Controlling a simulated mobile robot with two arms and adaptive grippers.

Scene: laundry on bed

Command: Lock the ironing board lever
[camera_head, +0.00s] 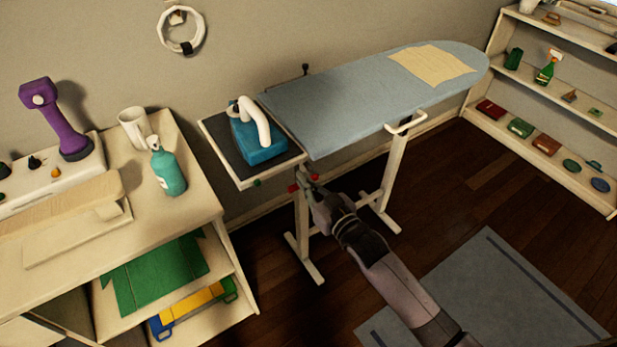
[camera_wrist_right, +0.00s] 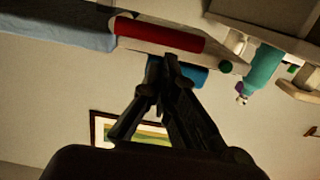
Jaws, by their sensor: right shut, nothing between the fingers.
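The ironing board (camera_head: 360,95) stands open, with a grey-blue top and white legs. A red lever (camera_head: 293,188) shows below the front corner of its iron rest, partly hidden by my gripper. In the right wrist view the red lever (camera_wrist_right: 165,37) is a thick red bar beside the board's blue edge (camera_wrist_right: 60,30). My right gripper (camera_head: 307,182) is at the lever, under the board's near end. Its fingers (camera_wrist_right: 164,64) are shut and empty, close to the red bar; I cannot tell whether they touch it. My left gripper is out of view.
A blue iron (camera_head: 257,140) stands on the iron rest (camera_head: 215,145). A cream cloth (camera_head: 432,65) lies on the board. A cabinet (camera_head: 190,140) with a teal bottle (camera_head: 168,170) stands left, shelves (camera_head: 540,90) right. A grey rug (camera_head: 480,300) covers open floor in front.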

